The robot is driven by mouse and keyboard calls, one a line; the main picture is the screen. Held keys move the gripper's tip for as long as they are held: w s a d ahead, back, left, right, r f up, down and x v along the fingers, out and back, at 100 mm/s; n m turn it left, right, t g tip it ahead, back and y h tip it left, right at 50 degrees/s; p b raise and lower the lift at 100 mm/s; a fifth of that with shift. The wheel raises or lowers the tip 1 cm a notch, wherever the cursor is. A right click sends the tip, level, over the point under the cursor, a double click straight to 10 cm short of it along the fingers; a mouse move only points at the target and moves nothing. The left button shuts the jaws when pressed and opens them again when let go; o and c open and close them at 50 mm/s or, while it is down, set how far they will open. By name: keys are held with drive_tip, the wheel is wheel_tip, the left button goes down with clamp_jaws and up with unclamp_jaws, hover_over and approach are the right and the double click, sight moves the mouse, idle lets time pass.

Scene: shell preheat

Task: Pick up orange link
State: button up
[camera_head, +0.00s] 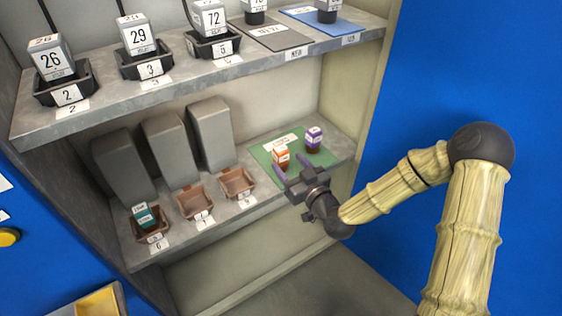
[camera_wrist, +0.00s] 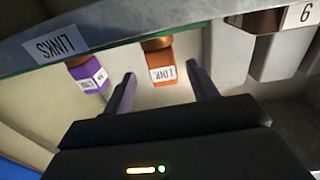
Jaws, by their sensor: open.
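The orange link (camera_head: 281,157) stands on a green mat (camera_head: 263,153) on the lower shelf, with a white label on its front. The purple link (camera_head: 313,140) stands on the same mat, behind and to its right. My gripper (camera_head: 290,173) is open and empty just in front of the orange link. In the wrist view, my open fingers (camera_wrist: 159,85) point at the orange link (camera_wrist: 160,65), which shows between and just beyond the fingertips. The purple link (camera_wrist: 88,75) lies outside the fingers on the left. I see no contact with either link.
The lower shelf edge (camera_head: 215,222) carries brown bins (camera_head: 195,203) on the left; one holds a teal link (camera_head: 145,217). Grey chutes (camera_head: 170,150) stand behind them. The upper shelf (camera_head: 200,76) with numbered blocks overhangs. A blue wall (camera_head: 465,70) is at right.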

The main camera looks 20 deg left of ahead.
sight(278, 150)
drive_tip(key=shift+w+a, duration=0.45)
drive_tip(key=shift+a, duration=0.05)
drive_tip(key=shift+r+b+x, duration=0.15)
drive_tip(key=shift+b+x, duration=0.35)
drive_tip(key=shift+x, duration=0.8)
drive_tip(key=shift+r+b+x, duration=0.1)
drive_tip(key=shift+b+x, duration=0.4)
drive_tip(key=shift+x, duration=0.8)
drive_tip(key=shift+s, duration=0.1)
drive_tip(key=c, duration=1.2)
drive_tip(key=shift+o, duration=0.2)
wheel_tip(278, 150, up, 10)
drive_tip(key=p, duration=0.4)
